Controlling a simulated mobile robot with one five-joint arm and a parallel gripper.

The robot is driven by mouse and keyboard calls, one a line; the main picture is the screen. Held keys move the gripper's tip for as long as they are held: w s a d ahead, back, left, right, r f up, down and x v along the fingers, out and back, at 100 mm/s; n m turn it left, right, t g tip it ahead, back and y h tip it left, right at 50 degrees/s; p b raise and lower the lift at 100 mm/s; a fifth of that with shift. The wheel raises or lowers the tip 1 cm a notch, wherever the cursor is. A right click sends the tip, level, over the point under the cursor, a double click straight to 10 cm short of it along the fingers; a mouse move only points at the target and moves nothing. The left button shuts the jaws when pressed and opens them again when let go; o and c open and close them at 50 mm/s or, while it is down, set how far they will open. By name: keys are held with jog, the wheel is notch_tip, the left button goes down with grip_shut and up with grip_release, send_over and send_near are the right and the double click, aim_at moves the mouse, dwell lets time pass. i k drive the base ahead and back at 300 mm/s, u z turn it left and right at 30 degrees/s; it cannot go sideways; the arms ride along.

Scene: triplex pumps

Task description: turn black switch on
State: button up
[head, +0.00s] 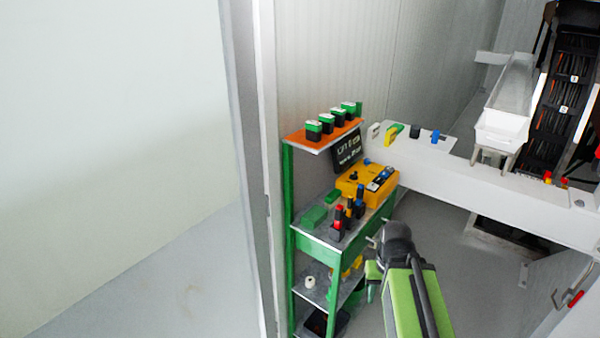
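I cannot tell for sure which part is the black switch. A yellow box (381,199) on the green shelf unit has a small black knob (353,176) on top. A small black part (415,131) also sits on the white beam behind it. Whether either is on or off is too small to tell. My green arm reaches up from the lower right, and its dark end, with my gripper (374,241), is in front of the shelf, to the lower right of the yellow box and apart from it. The gripper fingers are too small and partly hidden to read.
The green shelf unit (289,205) holds green-and-black blocks (313,131) on its orange top and red and blue handled tools (338,222) on its middle shelf. A white beam (470,176) runs to the right. A wall edge stands at left; floor is clear beyond it.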

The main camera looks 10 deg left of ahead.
aim_at(354, 176)
jog(key=z, duration=0.15)
jog(key=k, duration=0.15)
jog(key=u, duration=2.9)
jog(key=k, duration=1.25)
jog(key=z, duration=1.5)
jog(key=i, duration=1.05)
jog(key=u, duration=0.15)
